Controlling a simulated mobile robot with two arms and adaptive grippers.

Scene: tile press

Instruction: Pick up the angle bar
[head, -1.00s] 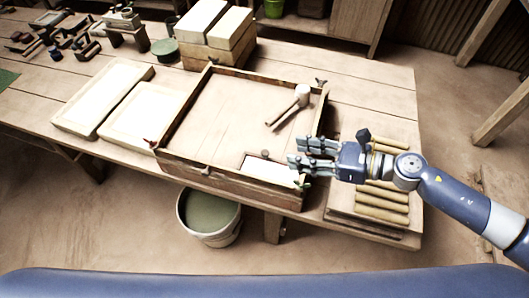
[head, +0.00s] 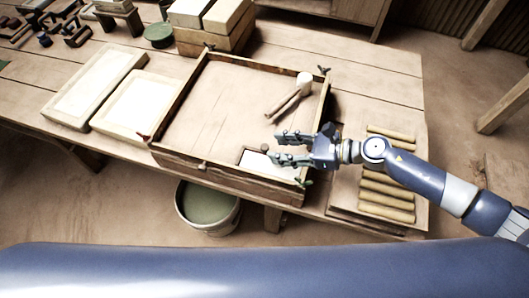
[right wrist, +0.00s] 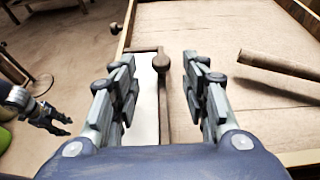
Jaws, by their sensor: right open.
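The angle bar (head: 246,152) looks like an L-shaped brown wooden piece with a round knob. It lies in the front right corner of the wooden frame (head: 172,103), along two edges of a white slab (head: 256,163). My right gripper (head: 277,148) is open and empty above it. In the right wrist view, the angle bar (right wrist: 164,108) and its knob show between the two spread fingers (right wrist: 160,84). I cannot tell the height gap. My left gripper (right wrist: 58,120) shows small at the left of the right wrist view; its opening is unclear.
A mallet (head: 285,104) lies inside the frame, just behind my right gripper. Several wooden rollers (head: 386,189) lie on a board at the right. White slabs (head: 95,85) lie left of the frame. A bucket (head: 207,205) stands on the floor in front.

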